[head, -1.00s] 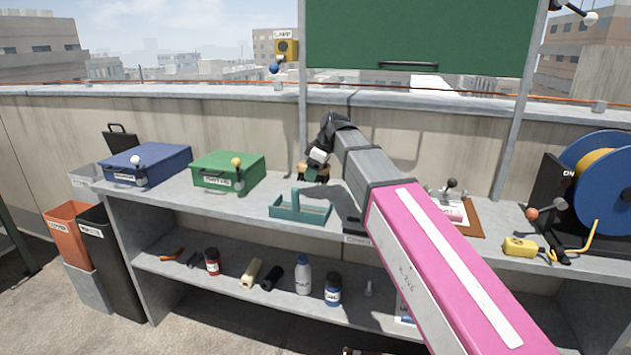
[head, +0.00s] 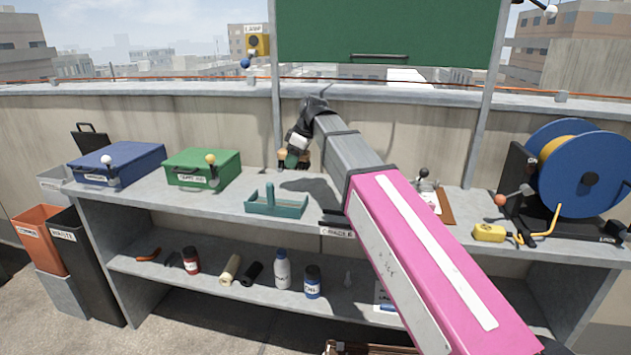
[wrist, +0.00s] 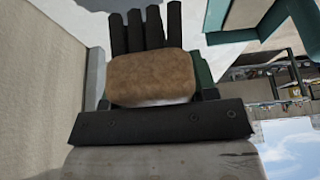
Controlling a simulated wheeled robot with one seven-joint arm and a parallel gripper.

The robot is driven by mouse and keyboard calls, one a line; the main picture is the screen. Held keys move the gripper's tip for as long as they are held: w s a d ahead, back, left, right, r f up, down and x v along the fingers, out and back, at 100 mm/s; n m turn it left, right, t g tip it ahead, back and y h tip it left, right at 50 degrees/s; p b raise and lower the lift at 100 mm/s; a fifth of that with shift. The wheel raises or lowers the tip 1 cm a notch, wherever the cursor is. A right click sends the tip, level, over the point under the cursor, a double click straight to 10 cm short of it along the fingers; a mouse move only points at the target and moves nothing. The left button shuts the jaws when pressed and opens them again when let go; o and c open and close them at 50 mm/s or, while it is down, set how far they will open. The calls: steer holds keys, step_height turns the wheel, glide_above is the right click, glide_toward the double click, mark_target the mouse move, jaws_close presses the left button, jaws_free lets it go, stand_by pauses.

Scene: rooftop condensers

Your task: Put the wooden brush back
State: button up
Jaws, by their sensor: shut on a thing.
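The wooden brush, a brown block with dark bristles, fills the middle of the wrist view (wrist: 150,78). My gripper (head: 294,160) is shut on it, above the back of the upper shelf, near the wall. In the head view the brush is small and mostly hidden by the gripper. A teal caddy with an upright handle (head: 276,207) stands on the shelf in front of and slightly left of the gripper. Part of a teal frame (wrist: 278,22) also shows at the top right of the wrist view.
A green case (head: 202,168) and a blue case (head: 117,165) stand left on the upper shelf (head: 235,200). Right are a brown board (head: 446,205), a yellow tool (head: 489,233) and a blue reel (head: 590,175). Bottles stand below. A green panel (head: 390,30) hangs above.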

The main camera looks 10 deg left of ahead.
steer(key=d+r, duration=0.3)
steer(key=d, duration=0.6)
steer(key=w+d+f, duration=0.4)
steer(key=w, duration=0.1)
steer(key=w+d+f, duration=0.2)
steer(key=w+d, duration=0.1)
steer(key=shift+w+f, duration=0.15)
steer(key=shift+f, duration=0.25)
steer(key=shift+w+d+f, duration=0.25)
steer(key=shift+d+f, duration=0.1)
steer(key=shift+f, duration=1.9)
steer(key=shift+f, duration=0.15)
steer(key=o, duration=0.9)
steer(key=shift+v, duration=3.85)
